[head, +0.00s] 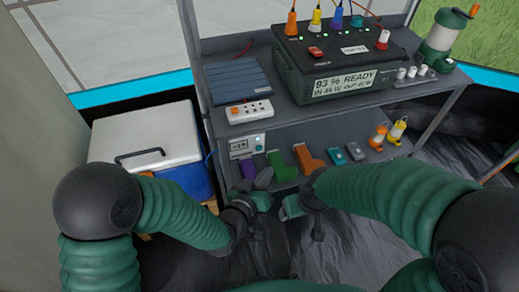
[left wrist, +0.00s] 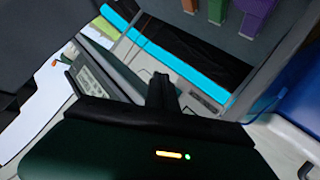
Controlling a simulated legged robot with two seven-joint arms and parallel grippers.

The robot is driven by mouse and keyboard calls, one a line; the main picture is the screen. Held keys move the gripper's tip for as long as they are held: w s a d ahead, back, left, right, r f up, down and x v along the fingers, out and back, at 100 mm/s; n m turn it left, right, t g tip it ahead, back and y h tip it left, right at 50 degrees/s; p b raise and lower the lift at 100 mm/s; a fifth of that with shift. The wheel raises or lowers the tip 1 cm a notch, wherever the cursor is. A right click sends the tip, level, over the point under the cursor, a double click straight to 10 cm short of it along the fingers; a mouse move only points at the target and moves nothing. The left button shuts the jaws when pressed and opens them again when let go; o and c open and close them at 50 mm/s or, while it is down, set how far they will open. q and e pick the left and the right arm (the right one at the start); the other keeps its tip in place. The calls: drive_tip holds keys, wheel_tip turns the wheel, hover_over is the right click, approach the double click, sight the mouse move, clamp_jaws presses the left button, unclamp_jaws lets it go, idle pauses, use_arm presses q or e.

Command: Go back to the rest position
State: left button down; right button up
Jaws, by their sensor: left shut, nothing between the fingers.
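My left gripper (head: 264,186) is in the middle of the head view, in front of the lower shelf. It is shut and empty. In the left wrist view its dark fingers (left wrist: 161,90) are together in the middle. My right gripper (head: 290,207) is just to the right of it in the head view, small and partly covered by its own arm, so its jaws cannot be made out. Both green forearms reach inward, and the two grippers are close together.
A grey shelf unit (head: 400,97) holds a power station (head: 300,75), a lantern (head: 438,45) and a white power strip (head: 249,112). Its lower shelf holds an orange tool (head: 307,158), a green tool (head: 281,165) and small devices. A white-lidded cooler (head: 120,135) stands at left.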

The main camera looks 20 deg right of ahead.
use_arm(q)
drive_tip(key=shift+a, duration=0.1)
idle(0.3)
drive_tip(key=w+a+f+g+y, duration=0.1)
drive_tip(key=a+y, duration=0.1)
drive_tip(key=a, duration=0.4)
drive_tip(key=w+a+f+g+y, duration=0.1)
drive_tip(key=a+f+y, duration=0.1)
drive_tip(key=a, duration=0.4)
drive_tip(key=s+a+n+g+y, duration=0.1)
drive_tip(key=s+a+g+y, duration=0.2)
drive_tip(key=s+a, duration=0.6)
drive_tip(key=s+a+n+g+y, duration=0.2)
drive_tip(key=s+a+g+y, duration=0.15)
drive_tip(key=a, duration=0.85)
drive_tip(key=w+a+p+v, duration=0.1)
drive_tip(key=w+p+v, duration=0.1)
drive_tip(key=p+v, duration=1.3)
drive_tip(key=w+a+r+p+v, duration=0.1)
drive_tip(key=w+p+v, duration=0.2)
drive_tip(key=p+v, duration=1.3)
drive_tip(key=shift+w+a+r+h+p, duration=0.15)
drive_tip(key=shift+a+r+h+p, duration=0.15)
drive_tip(key=shift+r+h, duration=0.15)
